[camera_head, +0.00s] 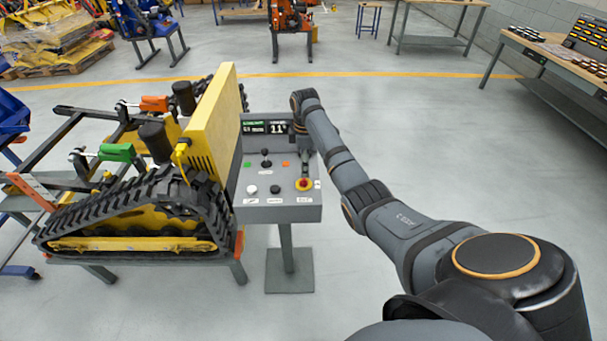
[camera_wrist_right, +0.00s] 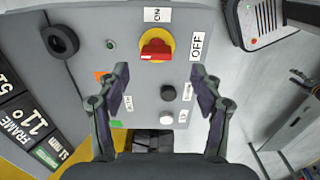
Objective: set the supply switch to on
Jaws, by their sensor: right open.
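The supply switch is a red rotary handle on a yellow round plate (camera_wrist_right: 156,46), on the grey control panel. An ON label (camera_wrist_right: 157,14) lies above it and an OFF label (camera_wrist_right: 198,46) to its right in the wrist view. The red handle lies crosswise there, in line with the OFF label. The switch also shows in the head view (camera_head: 304,184), near the panel's front right. My right gripper (camera_wrist_right: 160,72) is open and empty. Its fingers point at the panel, one to each side below the switch, apart from it. My left gripper is out of view.
The panel (camera_head: 290,213) also carries a black button (camera_wrist_right: 168,92), a white button (camera_wrist_right: 183,116), a black lever (camera_head: 266,163) and a display (camera_head: 265,127). A tracked carrier with a yellow plate (camera_head: 215,115) stands close on the left.

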